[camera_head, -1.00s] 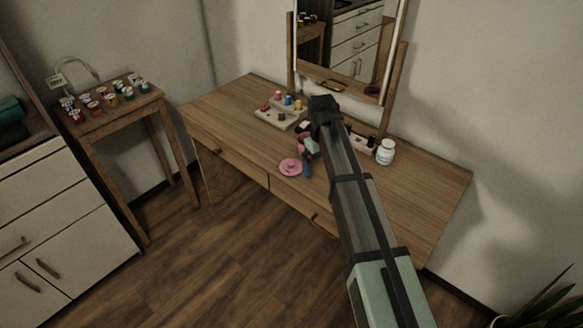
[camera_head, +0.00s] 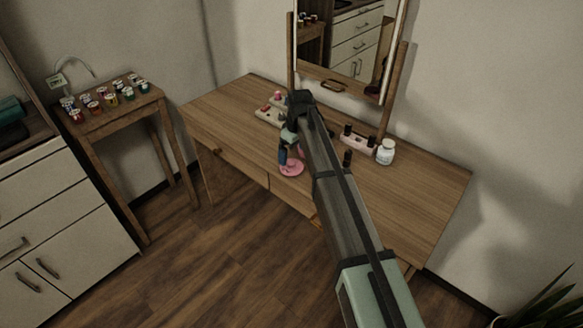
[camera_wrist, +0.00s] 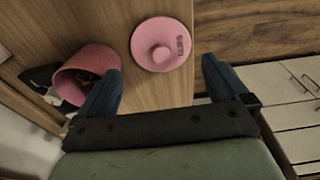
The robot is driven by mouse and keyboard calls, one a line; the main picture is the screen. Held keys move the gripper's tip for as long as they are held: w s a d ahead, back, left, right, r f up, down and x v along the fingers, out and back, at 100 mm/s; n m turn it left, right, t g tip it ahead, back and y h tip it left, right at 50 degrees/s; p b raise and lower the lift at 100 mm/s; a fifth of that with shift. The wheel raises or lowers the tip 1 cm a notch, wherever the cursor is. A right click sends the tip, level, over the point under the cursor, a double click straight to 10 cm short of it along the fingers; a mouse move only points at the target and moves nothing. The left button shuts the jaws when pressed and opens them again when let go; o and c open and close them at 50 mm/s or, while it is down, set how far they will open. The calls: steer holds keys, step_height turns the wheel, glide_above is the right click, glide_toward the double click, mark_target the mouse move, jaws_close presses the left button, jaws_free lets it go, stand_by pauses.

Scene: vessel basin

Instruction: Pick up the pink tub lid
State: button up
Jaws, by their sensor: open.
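The pink tub lid (camera_wrist: 173,50) is a round pink disc with a central knob and dark lettering. It lies on the wooden table near its front edge, and in the head view it shows partly behind my gripper (camera_head: 290,165). In the wrist view my gripper (camera_wrist: 160,88) has its two blue fingers wide apart with nothing between them. The lid is ahead of the gap between the fingers, apart from them as far as I can see. The open pink tub (camera_wrist: 88,73) lies beside the left finger, with dark contents inside.
A pale tray (camera_head: 268,117) with small items stands at the back left of the table (camera_head: 225,115). A pink holder with dark bottles (camera_head: 355,143) and a white jar (camera_head: 385,151) stand on the right below the mirror. The table's left part is clear.

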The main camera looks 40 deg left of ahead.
mark_target(292, 163)
steer(key=shift+s+a+f, duration=0.1)
steer(key=shift+f, duration=1.3)
steer(key=shift+a+f, duration=0.1)
steer(key=shift+f, duration=1.3)
steer(key=c, duration=0.7)
